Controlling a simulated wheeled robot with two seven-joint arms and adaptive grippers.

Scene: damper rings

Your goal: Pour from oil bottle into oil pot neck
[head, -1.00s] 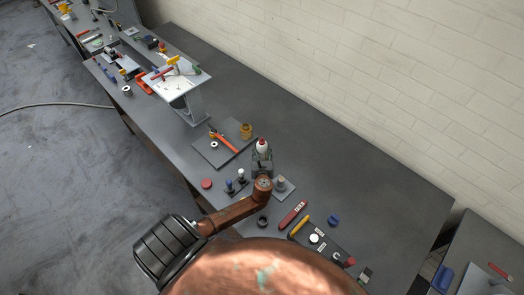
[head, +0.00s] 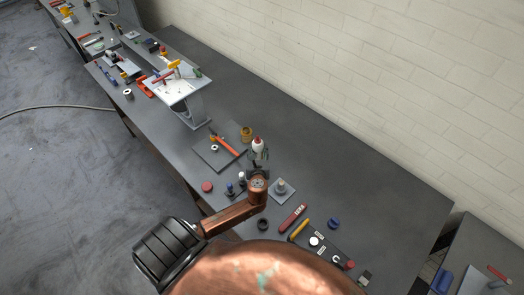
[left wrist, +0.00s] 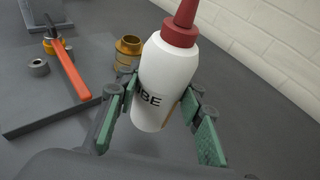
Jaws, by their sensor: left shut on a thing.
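The oil bottle (head: 258,144), white with a red cap and red nozzle, is held between the fingers of my left gripper (head: 258,162). In the left wrist view, the bottle (left wrist: 165,80) leans in the picture with its nozzle toward the top, and the green-padded fingers (left wrist: 157,112) stand on both sides of it. A brass-coloured pot (head: 246,133), which looks like the oil pot, stands on the bench close to the bottle on its left. My right gripper is out of view.
A grey board (head: 213,156) with an orange-handled tool (head: 226,144) lies left of the pot. The bench (head: 345,180) is clear toward the wall.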

